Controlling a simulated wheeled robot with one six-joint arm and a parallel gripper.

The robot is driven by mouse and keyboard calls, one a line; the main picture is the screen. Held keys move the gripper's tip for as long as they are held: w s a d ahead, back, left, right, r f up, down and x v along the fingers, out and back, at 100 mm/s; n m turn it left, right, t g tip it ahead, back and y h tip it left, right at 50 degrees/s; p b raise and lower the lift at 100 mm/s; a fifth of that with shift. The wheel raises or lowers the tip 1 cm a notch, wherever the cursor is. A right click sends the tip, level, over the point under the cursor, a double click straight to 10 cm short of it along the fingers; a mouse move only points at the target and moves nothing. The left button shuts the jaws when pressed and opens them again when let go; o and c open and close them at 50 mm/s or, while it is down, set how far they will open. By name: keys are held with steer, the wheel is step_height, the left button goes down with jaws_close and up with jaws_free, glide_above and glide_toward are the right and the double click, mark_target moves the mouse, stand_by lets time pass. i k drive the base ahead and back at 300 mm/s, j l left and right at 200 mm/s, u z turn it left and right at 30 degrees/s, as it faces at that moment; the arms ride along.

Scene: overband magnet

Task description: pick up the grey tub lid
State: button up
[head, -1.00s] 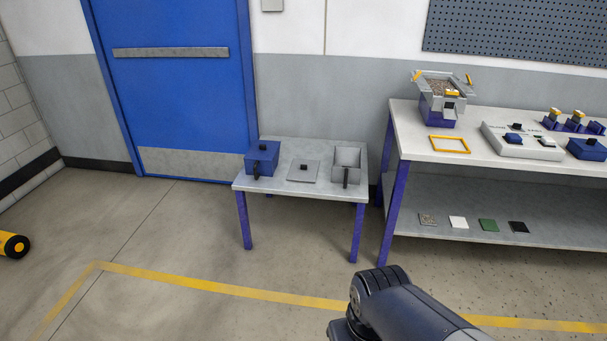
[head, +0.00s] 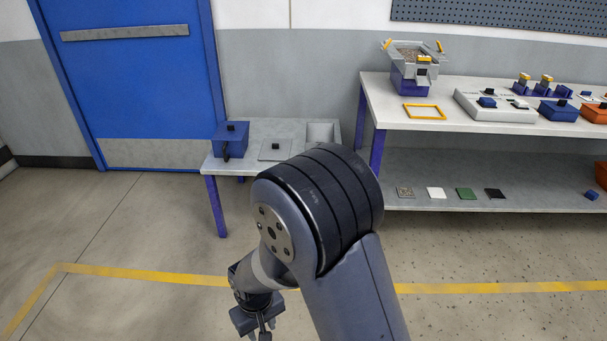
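The grey tub lid (head: 273,150) is a flat square plate with a small black knob. It lies on the small table (head: 283,128) between a blue lidded tub (head: 230,141) and an open grey tub (head: 322,133). My arm hides the lower part of the grey tub and the table's right front. My gripper (head: 262,333) hangs low at the bottom of the head view, in front of the table and well apart from the lid. Its fingers are small and partly cut off by the frame edge, so whether it is open is unclear.
A long workbench (head: 455,115) on the right holds a hopper-like machine (head: 412,70), a yellow frame (head: 424,112) and several small boxes. Its lower shelf (head: 540,180) carries several flat square samples. A blue door (head: 135,85) is behind on the left. The floor before the small table is clear.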

mark_target(272, 149)
steer(key=i+j+z, duration=0.15)
steer(key=i+z, duration=0.2)
steer(key=i+j+z, duration=0.65)
steer(key=i+j, duration=0.2)
steer(key=j, duration=0.15)
steer(key=i+j+z, duration=0.1)
steer(key=i+j, duration=0.3)
steer(key=j, duration=0.25)
steer(key=i+j, duration=0.2)
steer(key=j, duration=0.15)
steer(key=i+j+z, duration=0.1)
steer(key=j, duration=0.25)
steer(key=i+j, duration=0.45)
steer(key=j, duration=0.3)
steer(key=l+z, duration=0.05)
